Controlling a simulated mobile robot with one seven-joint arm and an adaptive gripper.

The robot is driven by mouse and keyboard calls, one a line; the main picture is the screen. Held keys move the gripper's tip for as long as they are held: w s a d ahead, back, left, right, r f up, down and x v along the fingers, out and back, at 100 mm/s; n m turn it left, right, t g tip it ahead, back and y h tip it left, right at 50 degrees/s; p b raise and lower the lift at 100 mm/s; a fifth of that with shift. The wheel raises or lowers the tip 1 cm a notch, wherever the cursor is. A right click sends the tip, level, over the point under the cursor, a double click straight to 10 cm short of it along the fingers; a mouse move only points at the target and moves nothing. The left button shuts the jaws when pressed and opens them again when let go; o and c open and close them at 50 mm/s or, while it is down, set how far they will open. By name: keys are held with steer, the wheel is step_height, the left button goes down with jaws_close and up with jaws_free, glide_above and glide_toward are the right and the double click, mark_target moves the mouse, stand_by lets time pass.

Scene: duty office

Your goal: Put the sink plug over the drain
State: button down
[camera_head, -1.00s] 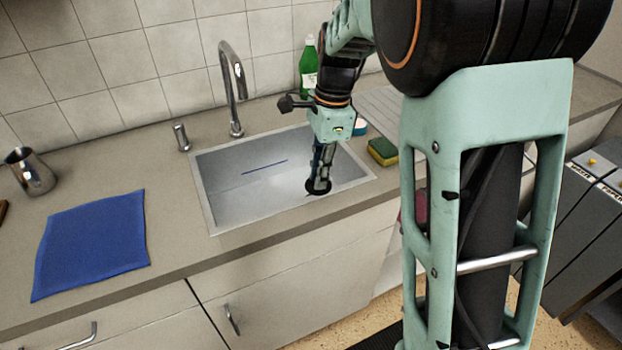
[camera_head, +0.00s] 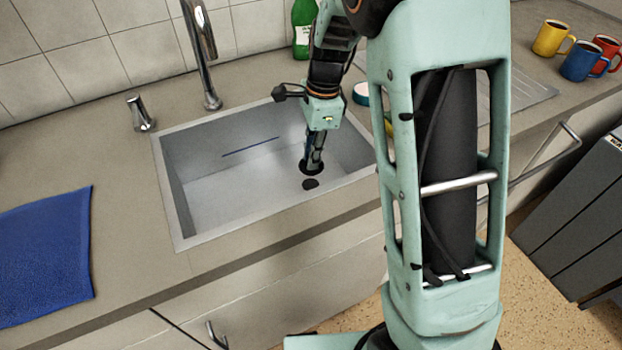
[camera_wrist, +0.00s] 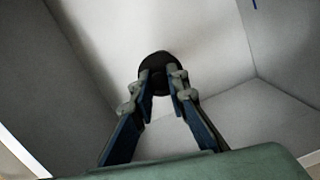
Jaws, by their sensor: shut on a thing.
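The sink plug (camera_head: 312,169) is a black disc held at the fingertips of my gripper (camera_head: 314,157), inside the metal sink. Just below it in the head view is a small dark spot (camera_head: 310,184) on the basin floor, apart from the plug; it looks like the drain. In the wrist view, my gripper (camera_wrist: 162,88) has its fingers closed in toward the black disc (camera_wrist: 157,66), which sits at the tips. The plug appears raised above the floor, but I cannot tell how far. No separate drain is clear in the wrist view.
The sink (camera_head: 166,190) has upright walls around my gripper. A tall faucet (camera_head: 206,60) stands behind it, with a metal dispenser (camera_head: 141,113) to its left. A green bottle (camera_head: 303,28) is at the back, a blue cloth (camera_head: 42,255) at left, and mugs (camera_head: 553,38) at far right.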

mark_target(310, 185)
steer(key=shift+f+b, duration=0.55)
steer(key=shift+f, duration=2.95)
steer(key=shift+f, duration=0.15)
steer(key=c, duration=1.9)
jaws_free()
steer(key=r, duration=0.4)
steer(key=d+r+p, duration=0.1)
steer(key=r, duration=0.3)
steer(key=r+p, duration=0.1)
steer(key=r, duration=0.3)
steer(key=shift+w+d+r, duration=0.15)
steer(key=shift+d, duration=0.05)
